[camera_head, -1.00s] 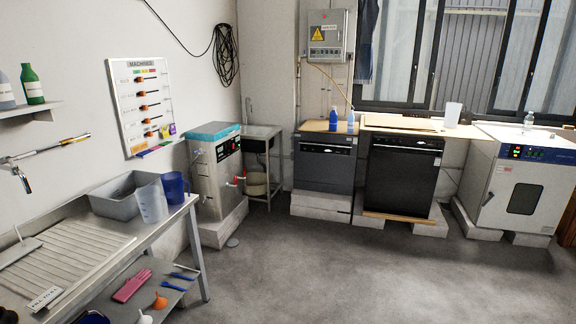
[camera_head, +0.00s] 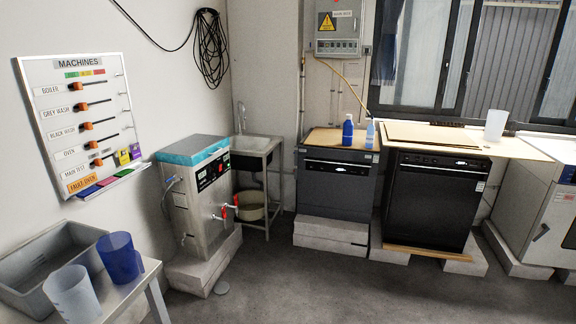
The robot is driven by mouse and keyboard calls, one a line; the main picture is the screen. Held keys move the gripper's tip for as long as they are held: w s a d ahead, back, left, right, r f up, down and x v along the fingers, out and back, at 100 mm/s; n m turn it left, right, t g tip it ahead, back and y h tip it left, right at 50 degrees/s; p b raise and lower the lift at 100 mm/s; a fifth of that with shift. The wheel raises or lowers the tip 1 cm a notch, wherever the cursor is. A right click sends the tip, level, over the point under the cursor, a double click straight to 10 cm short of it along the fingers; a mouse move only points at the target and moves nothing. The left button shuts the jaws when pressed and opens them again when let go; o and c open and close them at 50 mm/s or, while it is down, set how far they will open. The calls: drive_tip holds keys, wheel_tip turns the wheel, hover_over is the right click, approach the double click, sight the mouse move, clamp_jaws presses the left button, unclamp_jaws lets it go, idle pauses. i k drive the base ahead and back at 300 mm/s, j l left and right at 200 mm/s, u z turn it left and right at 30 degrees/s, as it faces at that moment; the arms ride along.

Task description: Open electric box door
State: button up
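The electric box (camera_head: 339,29) is a grey wall cabinet with a yellow warning triangle and a label on its front. It hangs on the back wall at the top of the view, left of the window, and its top edge is cut off by the frame. Its front looks shut, with small dark marks along the lower part. A conduit and a yellow cable run down from it. My gripper is not in view.
Below the box stand a grey dishwasher (camera_head: 338,186) with blue bottles on top and a black dishwasher (camera_head: 434,203). A steel boiler (camera_head: 201,195) and a sink (camera_head: 254,146) stand left. A bench with a grey tub (camera_head: 48,262) fills the lower left. Grey floor (camera_head: 330,290) is clear.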

sight(336, 20)
drive_tip(key=i, duration=2.2)
drive_tip(key=i+j+z, duration=0.1)
drive_tip(key=i, duration=1.05)
drive_tip(key=i+j, duration=0.1)
drive_tip(key=i, duration=1)
